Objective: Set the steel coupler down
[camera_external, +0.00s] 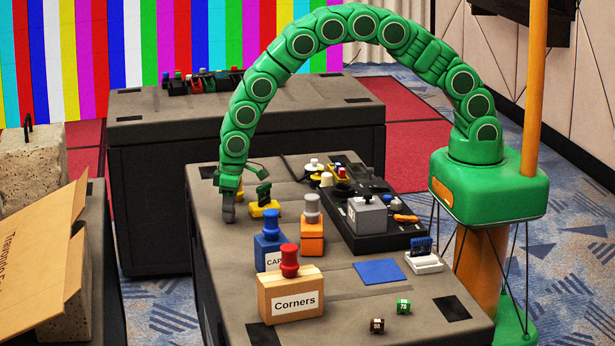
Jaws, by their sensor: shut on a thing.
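My gripper (229,192) is at the table's left edge, pointing down and shut on a small grey piece, which looks like the steel coupler (228,211). The coupler is upright below my gripper, at or just above the left edge of the grey table (360,310). I cannot tell whether it touches the tabletop. The fingers are small and partly merge with the green wrist in this view. A yellow piece with a dark green top (264,209) stands just right of my gripper.
A blue block (272,249), an orange block with a grey knob (312,235) and a wooden "Corners" block (290,297) stand nearby. A black tray (380,243) with parts lies right. A blue square (378,271) lies flat; two small cubes (403,306) sit in front.

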